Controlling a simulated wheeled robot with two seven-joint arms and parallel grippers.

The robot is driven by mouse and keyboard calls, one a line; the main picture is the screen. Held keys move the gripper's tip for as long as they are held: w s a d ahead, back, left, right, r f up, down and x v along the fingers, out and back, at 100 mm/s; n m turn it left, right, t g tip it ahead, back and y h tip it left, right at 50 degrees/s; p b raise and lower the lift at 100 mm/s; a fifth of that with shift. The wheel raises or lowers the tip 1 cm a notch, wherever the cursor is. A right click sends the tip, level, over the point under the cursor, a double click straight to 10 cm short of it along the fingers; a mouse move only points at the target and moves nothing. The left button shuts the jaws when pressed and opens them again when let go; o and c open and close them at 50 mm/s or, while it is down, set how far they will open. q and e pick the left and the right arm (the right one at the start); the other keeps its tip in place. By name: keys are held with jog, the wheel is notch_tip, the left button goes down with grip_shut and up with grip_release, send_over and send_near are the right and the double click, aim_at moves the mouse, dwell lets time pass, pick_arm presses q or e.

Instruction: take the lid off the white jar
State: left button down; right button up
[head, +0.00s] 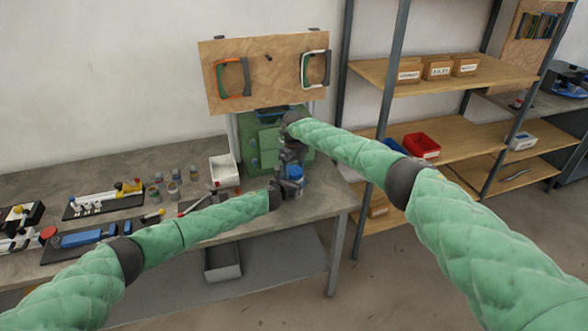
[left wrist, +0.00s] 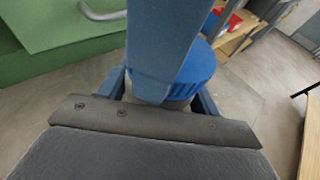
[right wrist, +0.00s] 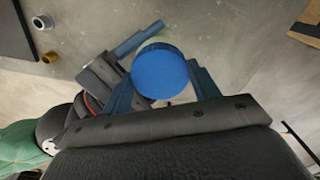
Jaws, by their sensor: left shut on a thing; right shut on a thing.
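The jar's round blue lid (right wrist: 160,71) sits between the two fingers of my right gripper (right wrist: 160,85) in the right wrist view. It also shows in the left wrist view (left wrist: 196,72), partly behind a blue-grey upright finger, and in the head view (head: 296,172). My right gripper (head: 292,157) comes down from above and is shut on the lid. My left gripper (head: 286,187) reaches in low from the left, just below it, and is shut on the jar. The white jar body is hidden by the grippers and lid. I cannot tell whether a gap separates lid and jar.
A green drawer cabinet (head: 250,148) stands close behind the grippers. A white bin (head: 224,170) and several small jars (head: 172,189) are to the left on the grey bench (head: 318,204). The bench's right edge is near. A shelf rack (head: 386,70) stands right.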

pick_arm(q)
jog(key=shift+d, duration=0.1)
pick_arm(e)
jog(key=n, duration=1.2)
jog(key=shift+d+n, duration=0.1)
jog(key=shift+n, duration=0.2)
pick_arm(q)
jog(key=shift+s, duration=0.1)
pick_arm(e)
jog(key=n, duration=0.5)
jog(key=shift+w+r+n, duration=0.1)
jog(key=shift+n, duration=0.2)
pick_arm(q)
jog(key=shift+f, duration=0.1)
pick_arm(e)
jog(key=n, duration=0.6)
jog(key=shift+r, duration=0.2)
jog(key=shift+r, duration=0.75)
jog(key=shift+r, duration=0.15)
